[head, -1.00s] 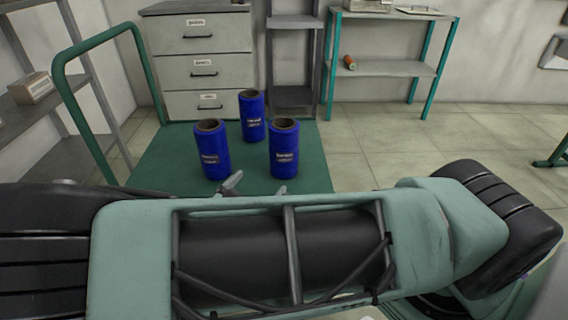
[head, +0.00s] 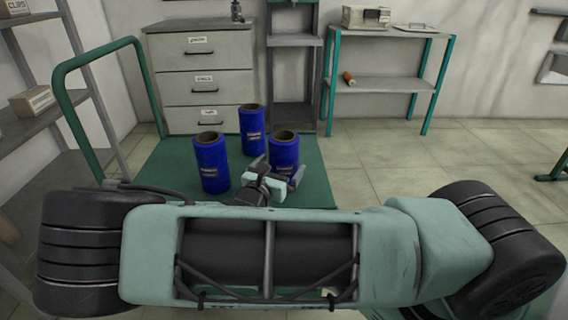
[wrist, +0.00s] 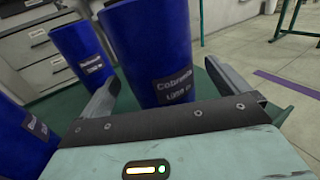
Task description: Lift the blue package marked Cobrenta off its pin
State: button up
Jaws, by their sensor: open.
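The blue package marked Cobrenta (wrist: 150,40) stands upright between the fingers of my gripper (wrist: 162,71) in the wrist view, its label facing me. My gripper is open, with one finger on each side of it; I cannot tell whether either finger touches it. In the head view I take it to be the front right blue package (head: 284,150) on the green cart deck (head: 165,165), with my gripper (head: 280,172) low at its near side. Its brown open core shows at the top. Its pin is hidden.
Two other blue packages stand close by, one at front left (head: 211,163) and one behind (head: 252,130). The cart's green rail (head: 70,110) rises at the left. A drawer cabinet (head: 203,80) and teal-legged shelf (head: 385,85) stand behind.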

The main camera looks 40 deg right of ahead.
jog(key=shift+x, duration=1.85)
jog(key=c, duration=1.2)
jog(key=shift+o, duration=0.2)
notch_tip(320, 180, up, 10)
jog(key=p, duration=0.2)
jog(key=shift+r, duration=0.1)
